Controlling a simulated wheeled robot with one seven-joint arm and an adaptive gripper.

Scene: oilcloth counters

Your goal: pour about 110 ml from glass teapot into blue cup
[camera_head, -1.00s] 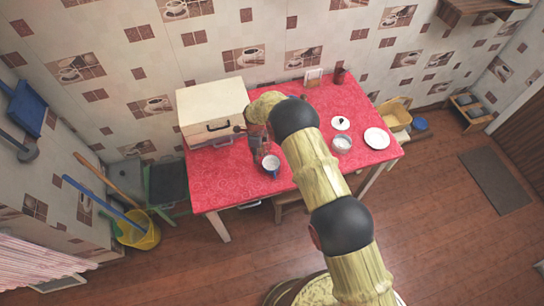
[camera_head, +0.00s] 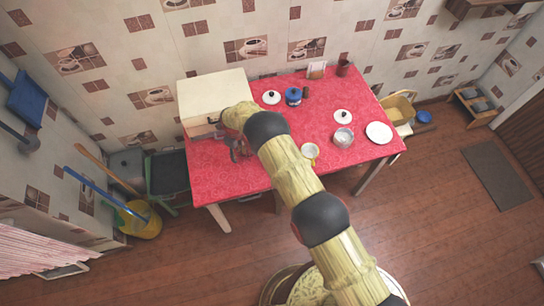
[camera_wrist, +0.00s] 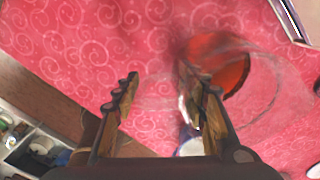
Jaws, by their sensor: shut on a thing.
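The glass teapot (camera_wrist: 265,95) is clear, with red-amber liquid low inside it, and fills the right of the wrist view. My gripper (camera_wrist: 158,98) is shut on its clear handle, which is faint between the fingers. In the head view, my gripper (camera_head: 238,136) is over the left part of the table, in front of the white box, and the teapot (camera_head: 238,152) shows as a small dark-red shape. A white and bluish rim (camera_wrist: 190,147), perhaps the blue cup's, shows under the gripper. In the head view my arm seems to hide that cup.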

